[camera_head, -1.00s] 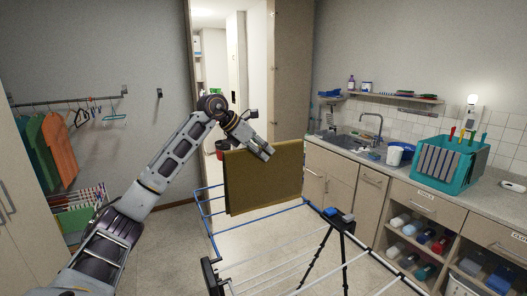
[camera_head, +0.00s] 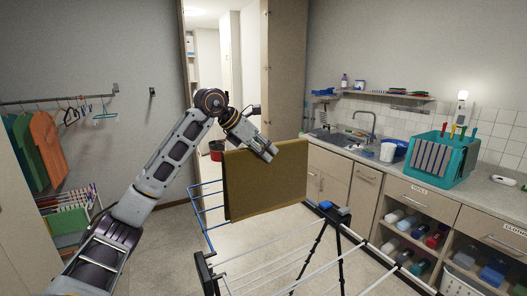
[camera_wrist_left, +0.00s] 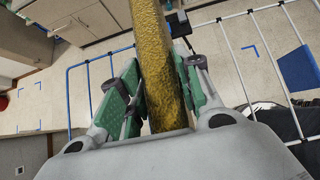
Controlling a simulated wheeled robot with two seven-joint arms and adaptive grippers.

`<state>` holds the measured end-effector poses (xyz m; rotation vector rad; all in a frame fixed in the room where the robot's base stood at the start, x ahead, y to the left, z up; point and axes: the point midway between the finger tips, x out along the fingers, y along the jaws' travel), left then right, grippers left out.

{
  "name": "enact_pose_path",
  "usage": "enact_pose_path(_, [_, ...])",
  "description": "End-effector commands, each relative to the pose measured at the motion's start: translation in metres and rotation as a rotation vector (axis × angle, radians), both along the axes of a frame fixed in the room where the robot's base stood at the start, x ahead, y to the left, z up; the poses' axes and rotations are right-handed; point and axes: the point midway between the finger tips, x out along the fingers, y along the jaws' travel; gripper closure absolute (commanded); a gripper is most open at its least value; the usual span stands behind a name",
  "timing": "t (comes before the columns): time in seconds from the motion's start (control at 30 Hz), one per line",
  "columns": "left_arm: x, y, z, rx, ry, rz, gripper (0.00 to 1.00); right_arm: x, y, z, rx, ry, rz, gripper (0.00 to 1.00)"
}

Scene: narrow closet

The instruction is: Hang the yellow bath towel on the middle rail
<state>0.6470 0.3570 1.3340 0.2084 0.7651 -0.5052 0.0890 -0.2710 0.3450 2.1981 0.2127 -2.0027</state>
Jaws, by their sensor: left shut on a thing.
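The yellow bath towel (camera_head: 268,184) hangs folded as a flat, mustard-coloured panel in my left gripper (camera_head: 266,151). The gripper is shut on its top edge. In the left wrist view, the towel (camera_wrist_left: 158,50) runs edge-on between the green-padded fingers of my left gripper (camera_wrist_left: 158,88). The drying rack (camera_head: 208,218) has blue side rails and white cross rails, and stands under and in front of the towel. The towel appears above the rack; whether it touches any rail I cannot tell. The towel hides part of the rack. My right gripper is not in view.
A counter (camera_head: 400,165) with a sink, a teal box (camera_head: 440,158) and open shelves of bottles runs along the right. A black stand (camera_head: 338,222) rises by the rack. Hangers with clothes (camera_head: 48,145) are at the left. An open doorway is behind the arm; floor is clear at left.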

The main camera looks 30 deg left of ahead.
Motion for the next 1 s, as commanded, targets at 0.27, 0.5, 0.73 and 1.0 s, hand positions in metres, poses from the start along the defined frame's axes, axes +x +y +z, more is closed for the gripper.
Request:
enact_pose_path(0.27, [-0.009,-0.015,-0.001,-0.002,-0.007,-0.001,1.00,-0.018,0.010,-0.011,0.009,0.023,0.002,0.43])
enact_pose_path(0.5, [-0.017,-0.028,-0.004,-0.001,-0.006,-0.001,1.00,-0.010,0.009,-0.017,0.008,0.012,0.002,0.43])
enact_pose_path(0.73, [-0.023,-0.039,-0.006,-0.001,-0.006,-0.001,1.00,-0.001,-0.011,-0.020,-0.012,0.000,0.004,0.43])
enact_pose_path(1.0, [-0.027,-0.046,-0.007,-0.002,-0.006,0.000,1.00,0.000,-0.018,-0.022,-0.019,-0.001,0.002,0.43])
